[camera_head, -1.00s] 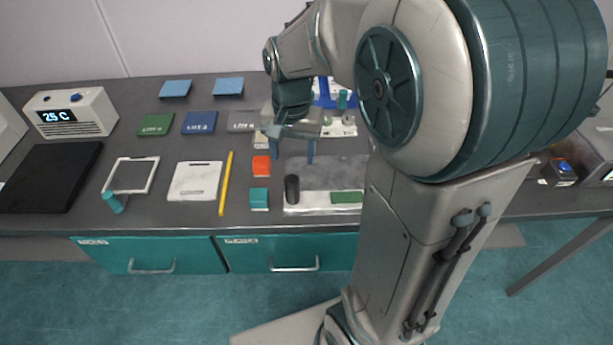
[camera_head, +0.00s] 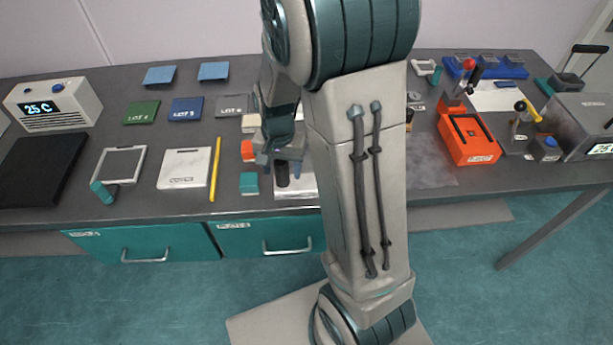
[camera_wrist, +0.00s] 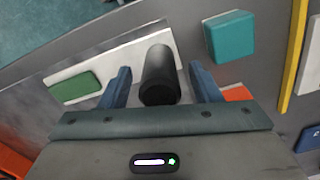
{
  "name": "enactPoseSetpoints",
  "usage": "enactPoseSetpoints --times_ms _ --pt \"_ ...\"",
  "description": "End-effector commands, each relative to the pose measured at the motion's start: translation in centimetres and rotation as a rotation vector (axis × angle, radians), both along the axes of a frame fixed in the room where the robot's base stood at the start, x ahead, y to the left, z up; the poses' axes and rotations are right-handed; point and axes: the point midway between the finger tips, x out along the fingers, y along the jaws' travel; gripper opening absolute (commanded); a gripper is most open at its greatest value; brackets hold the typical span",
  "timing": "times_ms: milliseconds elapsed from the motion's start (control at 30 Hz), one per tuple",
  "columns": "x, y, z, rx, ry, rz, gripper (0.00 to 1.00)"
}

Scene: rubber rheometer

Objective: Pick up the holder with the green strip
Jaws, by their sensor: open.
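The holder is a flat white plate with a green strip (camera_wrist: 75,87) at one end and a dark upright cylinder (camera_wrist: 160,75) at the other. In the head view the white plate (camera_head: 290,193) shows only at its left end, near the bench's front edge, and my arm hides the green strip. The cylinder (camera_head: 281,175) stands just below my gripper (camera_head: 283,162). In the wrist view my gripper (camera_wrist: 160,85) is open, with one finger on each side of the cylinder. Gaps show between cylinder and fingers; I cannot tell their heights exactly.
A teal block (camera_head: 249,182) and an orange block (camera_head: 248,151) lie close left of the holder. A yellow stick (camera_head: 215,168) and a white square plate (camera_head: 184,168) are farther left. Drawers (camera_head: 265,238) are below. An orange device (camera_head: 467,140) stands right of my arm.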

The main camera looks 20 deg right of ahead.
Motion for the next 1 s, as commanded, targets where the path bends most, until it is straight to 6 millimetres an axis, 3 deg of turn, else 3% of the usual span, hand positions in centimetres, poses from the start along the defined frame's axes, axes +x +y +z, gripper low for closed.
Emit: enactPoseSetpoints --times_ms 200,467,667,1000 --pt "-0.1 0.0 -2.3 0.0 0.002 0.001 0.57" --pt "0.0 0.0 -2.6 0.0 0.0 0.001 0.57" --pt "0.0 0.0 -2.5 0.0 0.0 0.0 0.04" --pt "0.0 0.0 -2.3 0.0 -0.001 0.0 0.02"
